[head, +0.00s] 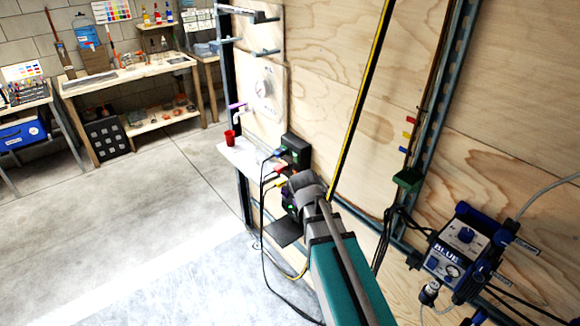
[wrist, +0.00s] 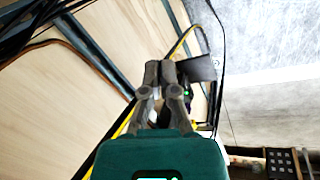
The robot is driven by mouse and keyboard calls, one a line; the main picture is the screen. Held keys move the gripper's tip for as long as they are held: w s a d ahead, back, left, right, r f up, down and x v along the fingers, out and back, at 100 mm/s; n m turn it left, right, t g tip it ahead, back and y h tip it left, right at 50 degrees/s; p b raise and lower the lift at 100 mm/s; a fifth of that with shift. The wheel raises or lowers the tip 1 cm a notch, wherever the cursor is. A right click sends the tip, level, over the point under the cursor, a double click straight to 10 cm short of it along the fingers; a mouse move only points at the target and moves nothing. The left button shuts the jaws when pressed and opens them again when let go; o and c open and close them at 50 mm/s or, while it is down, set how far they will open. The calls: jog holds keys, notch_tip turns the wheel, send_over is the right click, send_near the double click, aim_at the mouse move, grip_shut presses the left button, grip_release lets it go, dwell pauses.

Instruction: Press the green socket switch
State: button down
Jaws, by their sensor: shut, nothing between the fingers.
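In the wrist view my gripper (wrist: 166,72) is shut and empty, its grey fingertips together in front of a dark box. A small green light (wrist: 187,93), which looks like the green socket switch, shows on a dark surface just right of the fingers. I cannot tell whether the fingers touch it. In the head view my teal arm (head: 340,275) reaches to a dark socket box (head: 289,198) low on the wooden wall, with a faint green spot on it. My grey wrist covers part of this box, and the fingertips are hidden there.
A black box (head: 295,150) with coloured plugs and cables is above, beside a white shelf (head: 248,158) with a red cup (head: 229,137). A dark flat plate (head: 283,232) juts out below. A blue device (head: 460,250) hangs at right. The floor at left is clear.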

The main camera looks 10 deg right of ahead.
jog(key=w+f+n+t+h+b, duration=0.1)
jog(key=w+f+h+b, duration=0.15)
jog(key=w, duration=0.25)
jog(key=w+f+t+h+b, duration=0.1)
jog(key=w+f+h+b, duration=0.1)
jog(key=w+b, duration=0.3)
jog(key=n+t+h+b, duration=0.4)
jog(key=t+h+b, duration=0.4)
jog(key=b, duration=0.7)
send_near(294, 157)
jog(key=r+v, duration=0.1)
jog(key=v, duration=0.5)
jog(key=shift+w+a+f+g+h, duration=0.1)
jog(key=shift+a+f+g+h, duration=0.2)
jog(key=shift+f+g+h, duration=0.1)
jog(key=shift+d, duration=0.1)
jog(key=p+x, duration=0.1)
jog(key=x, duration=1.3)
jog(key=shift+w, duration=0.1)
